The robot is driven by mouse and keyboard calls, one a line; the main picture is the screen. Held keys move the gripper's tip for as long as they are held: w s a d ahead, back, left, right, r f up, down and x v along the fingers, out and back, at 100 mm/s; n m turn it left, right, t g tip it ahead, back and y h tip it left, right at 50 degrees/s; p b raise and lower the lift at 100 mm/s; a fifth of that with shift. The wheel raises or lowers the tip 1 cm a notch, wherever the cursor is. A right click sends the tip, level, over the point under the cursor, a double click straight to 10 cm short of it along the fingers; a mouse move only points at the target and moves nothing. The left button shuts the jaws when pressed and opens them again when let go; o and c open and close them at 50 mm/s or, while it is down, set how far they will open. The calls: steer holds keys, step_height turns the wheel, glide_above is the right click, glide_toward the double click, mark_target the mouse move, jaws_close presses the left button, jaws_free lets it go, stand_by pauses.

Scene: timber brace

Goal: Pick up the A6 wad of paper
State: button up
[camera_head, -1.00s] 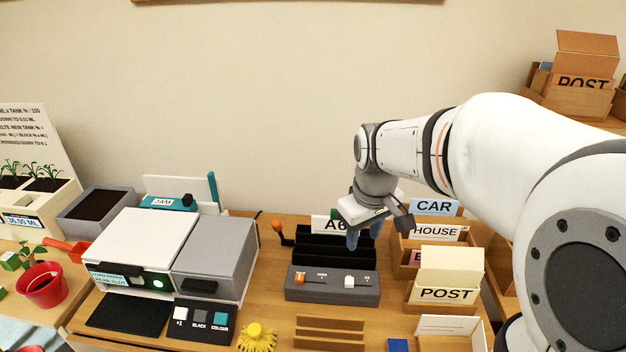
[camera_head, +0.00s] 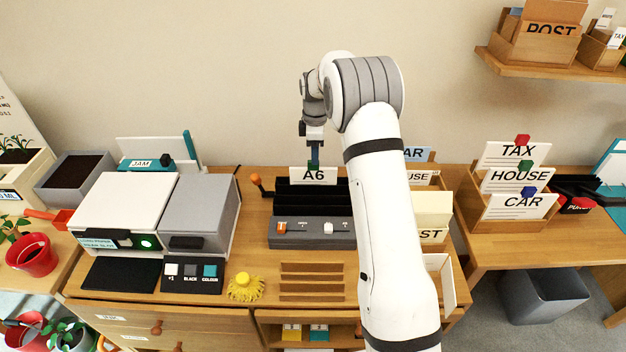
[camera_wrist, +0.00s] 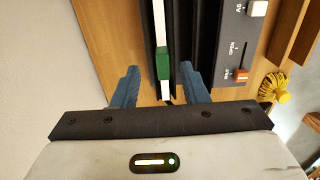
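The A6 wad of paper (camera_head: 313,176) stands upright at the back of a black slotted rack (camera_head: 287,193), its white face labelled "A6". In the wrist view it shows from above as a thin white edge (camera_wrist: 159,20) with a green piece (camera_wrist: 163,62) on it. My gripper (camera_head: 314,160) is over the wad's top edge, pointing down. In the wrist view my gripper (camera_wrist: 158,84) is open, with one blue finger on each side of the white edge and gaps between. Whether the fingertips reach below the wad's top cannot be told.
A grey slider panel (camera_head: 312,232) fronts the rack. A grey and white printer (camera_head: 205,215) stands left. Card boxes, including a "POST" box (camera_head: 432,215), stand right, partly hidden by my arm. The wall is close behind.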

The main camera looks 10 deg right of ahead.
mark_target(313, 168)
steer(key=f, duration=0.2)
steer(key=f+p, duration=0.1)
steer(key=f, duration=0.3)
steer(key=shift+s+a+f, duration=0.15)
steer(key=shift+a+f, duration=0.15)
steer(key=shift+f, duration=0.05)
jaws_close()
